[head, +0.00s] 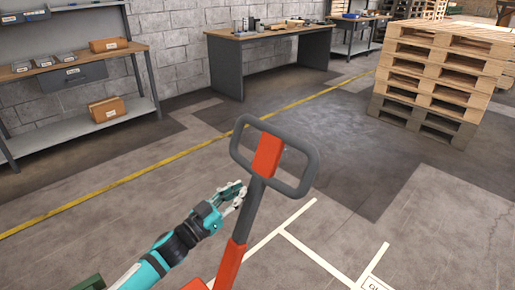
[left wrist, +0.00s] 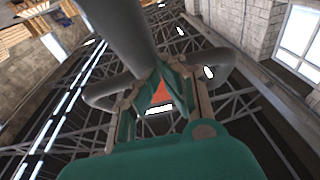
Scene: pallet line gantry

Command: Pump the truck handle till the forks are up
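The truck handle (head: 266,155) stands up tilted in the head view, a dark grey loop with a red middle piece on a grey and red shaft. My left gripper (head: 238,192) is at the left side of the shaft, just below the loop. In the left wrist view the grey shaft (left wrist: 122,25) passes close to the fingertips (left wrist: 160,75), with the loop's sides showing left and right behind the fingers. The fingers lean towards each other, but I cannot tell whether they touch or grip the shaft. The forks are not in view. My right gripper is not in view.
Wooden pallets (head: 445,65) are stacked at the right. A workbench (head: 270,50) and a shelf (head: 85,115) with cartons stand along the block wall. A yellow line (head: 165,165) and white markings cross the floor. The floor around the handle is clear.

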